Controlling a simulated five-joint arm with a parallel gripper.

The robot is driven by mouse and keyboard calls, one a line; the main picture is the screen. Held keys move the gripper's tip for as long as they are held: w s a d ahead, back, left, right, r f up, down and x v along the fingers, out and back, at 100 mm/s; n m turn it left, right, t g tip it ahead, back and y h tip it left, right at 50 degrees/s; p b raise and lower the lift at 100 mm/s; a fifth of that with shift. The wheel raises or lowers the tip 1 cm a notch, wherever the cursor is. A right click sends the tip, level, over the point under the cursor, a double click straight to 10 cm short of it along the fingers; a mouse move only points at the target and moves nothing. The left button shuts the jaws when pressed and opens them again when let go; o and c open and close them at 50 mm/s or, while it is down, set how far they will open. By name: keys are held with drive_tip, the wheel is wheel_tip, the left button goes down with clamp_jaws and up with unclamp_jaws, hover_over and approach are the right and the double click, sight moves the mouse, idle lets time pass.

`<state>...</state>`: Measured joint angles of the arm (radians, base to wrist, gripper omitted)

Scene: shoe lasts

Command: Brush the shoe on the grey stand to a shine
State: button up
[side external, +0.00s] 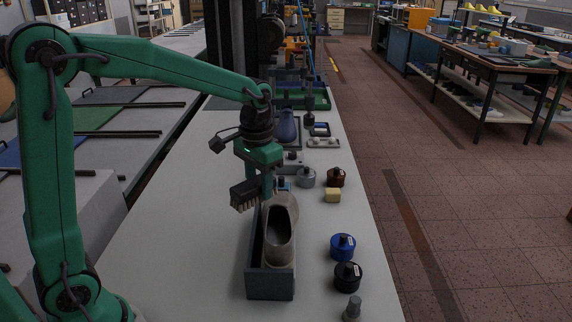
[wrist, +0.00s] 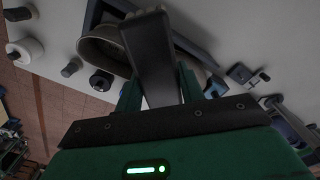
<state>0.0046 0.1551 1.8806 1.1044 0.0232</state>
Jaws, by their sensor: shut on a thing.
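The shoe (side external: 280,232) is pale beige with a dark opening. It lies in the grey stand (side external: 270,285), a low box-like frame on the light table. My gripper (side external: 264,185) is shut on a dark brush (side external: 243,194) with pale bristles facing down. The brush is held at the upper left of the shoe in the side view, near the stand's far end. I cannot tell whether the bristles touch anything. In the wrist view the brush (wrist: 152,58) sits between my fingers (wrist: 158,92) and hides part of the shoe (wrist: 98,45).
A blue jar (side external: 343,247), a black jar (side external: 348,276) and a grey knob-like piece (side external: 352,309) stand right of the stand near the table's right edge. Farther back are a yellow block (side external: 332,195), a brown jar (side external: 335,177) and a grey jar (side external: 306,177). The table left of the stand is clear.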

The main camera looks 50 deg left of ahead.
drive_tip(key=shift+w+a, duration=0.1)
drive_tip(key=shift+w, duration=0.15)
drive_tip(key=shift+w, duration=0.1)
drive_tip(key=shift+w+a+r, duration=0.15)
drive_tip(key=shift+w+r, duration=0.05)
drive_tip(key=shift+w, duration=0.35)
drive_tip(key=w+a+r+m, duration=0.2)
drive_tip(key=w+m, duration=0.3)
drive_tip(key=w, duration=0.4)
drive_tip(key=shift+w+a+r+m, duration=0.15)
drive_tip(key=shift+w+a+m, duration=0.15)
drive_tip(key=shift+a, duration=0.1)
drive_tip(key=shift+s, duration=0.1)
drive_tip(key=shift+s+d+f, duration=0.5)
drive_tip(key=shift+f, duration=0.35)
drive_tip(key=shift+s+d+f, duration=0.45)
drive_tip(key=shift+d+f, duration=0.1)
drive_tip(key=shift+f, duration=0.35)
drive_tip(key=shift+s+d+f, duration=0.5)
drive_tip(key=shift+f, duration=0.35)
drive_tip(key=shift+f, duration=0.9)
